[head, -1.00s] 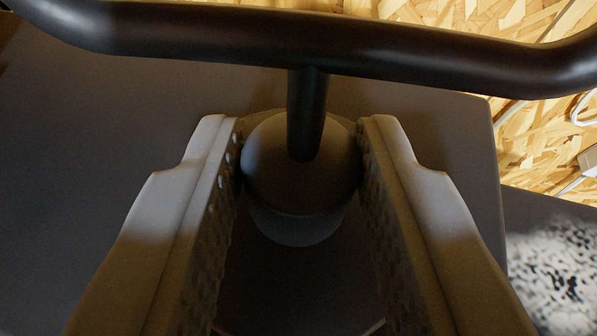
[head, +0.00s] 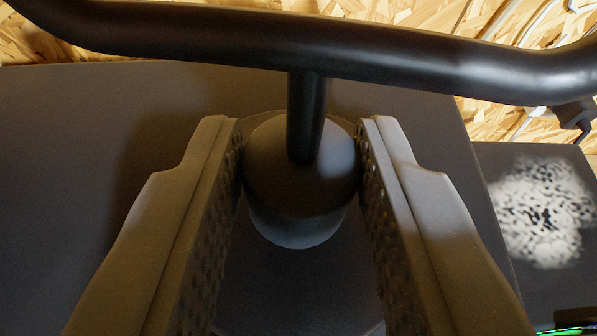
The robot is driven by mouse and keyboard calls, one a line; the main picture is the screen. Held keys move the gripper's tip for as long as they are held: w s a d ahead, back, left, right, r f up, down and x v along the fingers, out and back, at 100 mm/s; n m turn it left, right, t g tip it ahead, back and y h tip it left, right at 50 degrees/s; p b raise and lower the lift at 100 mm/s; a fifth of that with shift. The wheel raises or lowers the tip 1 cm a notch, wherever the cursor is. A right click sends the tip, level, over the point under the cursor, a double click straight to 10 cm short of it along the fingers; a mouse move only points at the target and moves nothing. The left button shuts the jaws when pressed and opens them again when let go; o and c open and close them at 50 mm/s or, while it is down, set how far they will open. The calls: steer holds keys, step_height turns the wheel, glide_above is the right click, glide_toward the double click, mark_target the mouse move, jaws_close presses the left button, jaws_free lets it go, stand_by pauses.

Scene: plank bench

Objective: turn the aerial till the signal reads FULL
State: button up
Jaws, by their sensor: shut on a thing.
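The aerial (head: 330,45) is a thick dark bent tube that crosses the top of the head view. A short stem joins it to a rounded dark knob (head: 300,190) at its base. My gripper (head: 301,175) is shut on this knob, with one textured finger pad against each side. A speckled black-and-white patch (head: 540,210), like static on a screen, shows at the right. A small bit of green glow (head: 583,331) shows at the lower right corner; any signal reading there is cut off and cannot be read.
A dark flat-topped box (head: 80,130) lies under the aerial and fills much of the view. A wood-chip board wall (head: 500,20) with pale cables stands behind it. A small dark fitting (head: 573,115) hangs at the right end of the tube.

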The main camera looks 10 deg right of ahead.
steer(key=shift+w+a+r+m+g+h+p, duration=0.1)
steer(key=shift+m+g+h+p, duration=0.1)
steer(key=shift+m+h+p, duration=0.6)
steer(key=shift+a+m+g+h+p, duration=0.15)
steer(key=shift+m+h+p, duration=0.25)
steer(key=shift+m+h, duration=0.8)
steer(key=shift+w+a+m+g+h+p, duration=0.15)
steer(key=shift+m+g+h+p, duration=0.2)
steer(key=shift+m+h, duration=0.4)
steer(key=shift+a+m+g+h+p, duration=0.15)
steer(key=shift+m+g+h, duration=0.35)
steer(key=shift+h, duration=0.45)
steer(key=shift+d+m+g+h+p, duration=0.1)
steer(key=shift+m+g+h+p, duration=0.3)
steer(key=shift+m+h, duration=0.2)
steer(key=shift+m+g+h+p, duration=0.6)
steer(key=shift+m+g+p, duration=0.05)
steer(key=shift+m+g, duration=0.2)
steer(key=o, duration=1)
steer(key=shift+c, duration=0.2)
steer(key=b+v, duration=0.1)
steer(key=v, duration=1.2)
steer(key=shift+s+a, duration=0.25)
steer(key=shift+a, duration=0.1)
